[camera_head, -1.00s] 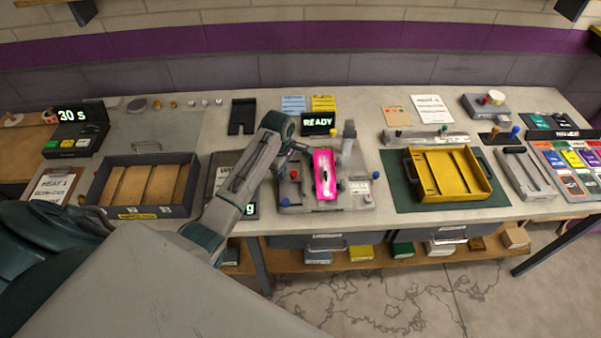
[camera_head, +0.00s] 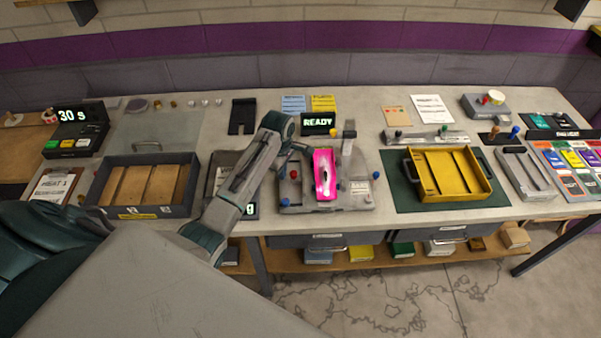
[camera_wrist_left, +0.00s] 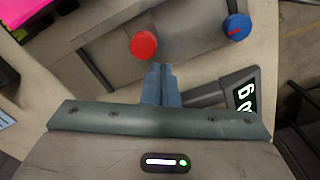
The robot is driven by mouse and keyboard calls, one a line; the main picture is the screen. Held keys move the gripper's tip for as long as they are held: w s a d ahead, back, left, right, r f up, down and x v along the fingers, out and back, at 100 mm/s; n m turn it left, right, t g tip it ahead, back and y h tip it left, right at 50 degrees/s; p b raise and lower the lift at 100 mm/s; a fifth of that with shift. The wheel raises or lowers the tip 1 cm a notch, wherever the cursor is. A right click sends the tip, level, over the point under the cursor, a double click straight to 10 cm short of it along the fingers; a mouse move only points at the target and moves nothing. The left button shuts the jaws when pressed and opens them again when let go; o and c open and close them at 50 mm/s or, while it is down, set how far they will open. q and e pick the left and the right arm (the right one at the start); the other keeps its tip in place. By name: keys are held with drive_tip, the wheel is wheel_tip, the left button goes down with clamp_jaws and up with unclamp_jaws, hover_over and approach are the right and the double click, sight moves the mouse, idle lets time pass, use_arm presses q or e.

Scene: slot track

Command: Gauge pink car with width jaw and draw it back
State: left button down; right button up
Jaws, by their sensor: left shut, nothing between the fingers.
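The pink car (camera_head: 324,175) lies lengthwise on a grey gauge fixture (camera_head: 355,200) at the middle of the bench. Only a corner of its pink shows in the left wrist view (camera_wrist_left: 8,28). An upright post with a crosspiece (camera_head: 348,135) stands at the fixture's back right, behind the car; I cannot tell if this is the width jaw. My left gripper (camera_wrist_left: 160,70) is shut and empty. Its fingertips are close to the fixture's red knob (camera_wrist_left: 143,44), left of the car; contact is unclear. A blue knob (camera_wrist_left: 236,27) is farther right. My right gripper is out of view.
A READY display (camera_head: 318,122) stands behind the fixture. A scale with a lit readout (camera_wrist_left: 243,97) is beside my left gripper. A dark wooden-floored tray (camera_head: 106,185) is at left. A yellow tray (camera_head: 489,186) on a green mat (camera_head: 405,201) is at right.

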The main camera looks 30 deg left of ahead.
sight(293, 173)
use_arm(q)
drive_tip(key=shift+w+d, duration=0.4)
drive_tip(key=shift+d, duration=0.2)
idle(0.3)
drive_tip(key=shift+w+d, duration=0.35)
drive_tip(key=shift+d, duration=0.3)
idle(0.4)
drive_tip(key=shift+w+d, duration=0.25)
drive_tip(key=shift+d, duration=0.1)
drive_tip(key=shift+d+p, duration=0.15)
drive_tip(key=shift+p, duration=0.15)
idle(0.3)
drive_tip(key=shift+s+a, duration=0.15)
drive_tip(key=shift+a, duration=0.2)
idle(0.7)
drive_tip(key=shift+r, duration=4)
